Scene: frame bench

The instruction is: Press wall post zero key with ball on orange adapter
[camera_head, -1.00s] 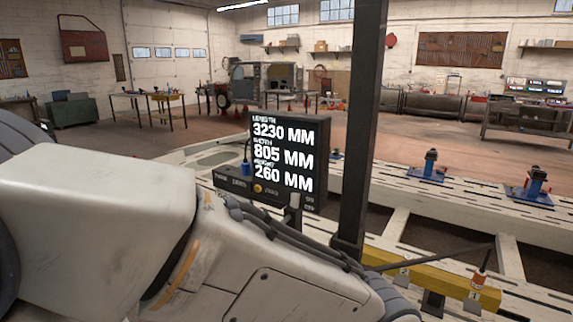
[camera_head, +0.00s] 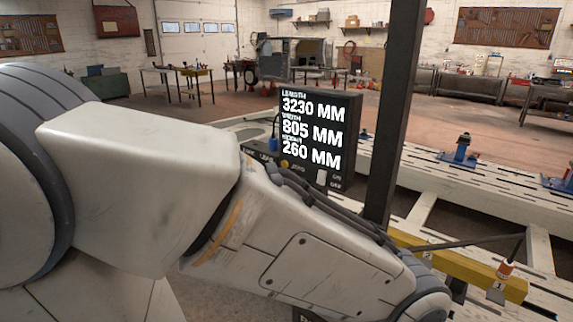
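A black display unit (camera_head: 346,128) shows length 3230 mm, width 805 mm and height 260 mm in white digits. A small round yellow key (camera_head: 285,164) sits low on its front, beside small lettering. My arm, coming in from the left, crosses in front of the unit and hides part of its lower left. I see no ball. Neither gripper is in view.
A tall black post (camera_head: 394,110) stands just right of the display. Behind it lies a pale slotted frame bench (camera_head: 420,166) with a blue clamp (camera_head: 461,152). A dark bar slants from the post toward the adapter. The floor beyond the bench is mostly open.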

